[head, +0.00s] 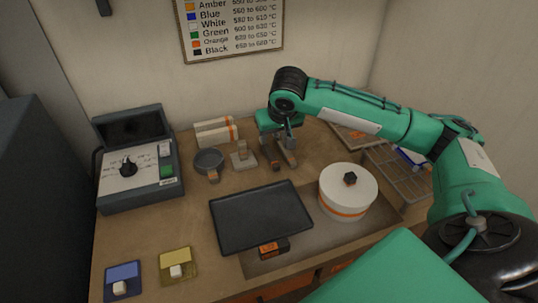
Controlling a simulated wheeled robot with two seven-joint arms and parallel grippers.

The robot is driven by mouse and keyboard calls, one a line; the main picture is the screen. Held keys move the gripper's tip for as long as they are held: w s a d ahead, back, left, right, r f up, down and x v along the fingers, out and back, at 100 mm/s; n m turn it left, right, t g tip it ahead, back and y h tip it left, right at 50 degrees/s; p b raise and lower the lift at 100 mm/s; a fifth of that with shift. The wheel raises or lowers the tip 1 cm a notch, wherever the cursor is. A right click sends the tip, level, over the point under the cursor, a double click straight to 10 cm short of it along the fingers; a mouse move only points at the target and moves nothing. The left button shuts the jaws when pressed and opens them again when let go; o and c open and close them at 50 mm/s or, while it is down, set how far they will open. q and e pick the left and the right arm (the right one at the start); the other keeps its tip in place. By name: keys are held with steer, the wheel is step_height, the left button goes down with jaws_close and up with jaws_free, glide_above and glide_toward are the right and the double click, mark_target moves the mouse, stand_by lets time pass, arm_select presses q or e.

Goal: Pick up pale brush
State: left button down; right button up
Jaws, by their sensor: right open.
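No brush can be made out with certainty. A small pale piece with a brown upright block (242,155) stands at the back of the table, left of my right gripper; I cannot tell whether it is the pale brush. My right gripper (281,153) points down over the back middle of the table, its fingers apart. I see nothing held between them. A small dark orange-marked block (275,166) lies just below the fingers. My left gripper is out of view.
A dark tray (260,216) lies mid-table, beside a white round kiln (349,190). Blue (123,272) and yellow (177,258) pads lie front left. A wire rack (395,175) is right.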

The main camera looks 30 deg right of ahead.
mark_target(270, 153)
steer(key=x, duration=0.4)
steer(key=shift+w, duration=0.15)
steer(key=shift+p+x, duration=0.5)
steer(key=shift+x, duration=2.25)
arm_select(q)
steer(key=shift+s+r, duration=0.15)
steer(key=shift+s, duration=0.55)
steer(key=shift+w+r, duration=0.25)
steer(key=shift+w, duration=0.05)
arm_select(e)
steer(key=shift+f, duration=0.1)
arm_select(q)
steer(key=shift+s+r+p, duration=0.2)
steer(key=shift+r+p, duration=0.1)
steer(key=shift+p, duration=0.15)
arm_select(e)
steer(key=shift+f, duration=0.15)
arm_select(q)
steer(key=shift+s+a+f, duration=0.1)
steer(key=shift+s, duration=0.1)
arm_select(e)
steer(key=shift+s, duration=0.25)
jaws_close()
